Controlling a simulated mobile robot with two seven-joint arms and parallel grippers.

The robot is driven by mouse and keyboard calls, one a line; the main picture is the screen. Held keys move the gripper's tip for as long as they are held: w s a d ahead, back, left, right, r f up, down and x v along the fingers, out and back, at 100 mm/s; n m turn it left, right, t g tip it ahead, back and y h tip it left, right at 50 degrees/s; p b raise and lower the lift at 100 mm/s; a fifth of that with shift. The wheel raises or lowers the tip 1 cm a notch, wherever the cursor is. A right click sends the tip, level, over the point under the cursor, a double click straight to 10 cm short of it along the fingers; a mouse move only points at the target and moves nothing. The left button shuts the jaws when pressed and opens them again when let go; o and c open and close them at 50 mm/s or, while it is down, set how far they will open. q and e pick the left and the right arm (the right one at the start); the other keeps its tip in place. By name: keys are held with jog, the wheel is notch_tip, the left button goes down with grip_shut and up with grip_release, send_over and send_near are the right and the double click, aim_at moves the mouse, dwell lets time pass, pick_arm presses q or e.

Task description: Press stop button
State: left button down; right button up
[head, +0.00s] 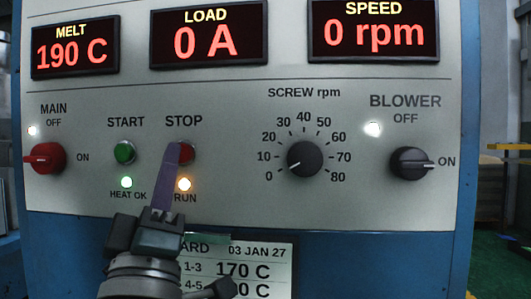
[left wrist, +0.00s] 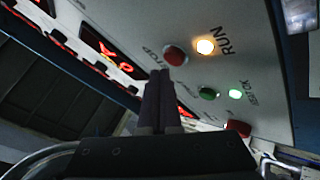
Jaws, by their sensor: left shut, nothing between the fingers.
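The red STOP button (head: 188,152) is on the pale control panel, right of the green START button (head: 124,152). My left gripper (head: 176,150) is shut and empty, and its fingertips overlap the left part of the STOP button in the head view. In the left wrist view the STOP button (left wrist: 174,55) shows just past the tips of my left gripper (left wrist: 160,74). I cannot tell whether the tips touch it. The orange RUN lamp (head: 184,184) below it is lit. My right gripper is not in view.
The HEAT OK lamp (head: 127,182) is lit. A red MAIN knob (head: 46,157), black SCREW rpm dial (head: 304,159) and black BLOWER knob (head: 409,163) stick out nearby. Displays above read 190 C, 0 A (head: 208,40) and 0 rpm. A paper card (head: 262,268) is below.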

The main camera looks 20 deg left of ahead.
pick_arm(q)
jog(key=shift+w, duration=0.1)
dwell(0.6)
jog(key=shift+w+a, duration=0.1)
jog(key=shift+w, duration=0.2)
jog(key=shift+w+b, duration=0.4)
jog(key=shift+b, duration=0.15)
dwell(0.4)
jog(key=shift+s, duration=0.2)
jog(key=shift+s+p, duration=0.55)
jog(key=shift+s, duration=0.05)
jog(key=shift+s+d+p, duration=0.25)
jog(key=shift+s+p, duration=0.15)
jog(key=shift+s, duration=0.4)
jog(key=shift+s+d+p, duration=0.2)
jog(key=shift+s+p, duration=0.25)
jog(key=shift+s, duration=0.4)
jog(key=shift+s+d+p, duration=0.25)
jog(key=shift+s+p, duration=0.15)
jog(key=shift+s, duration=0.4)
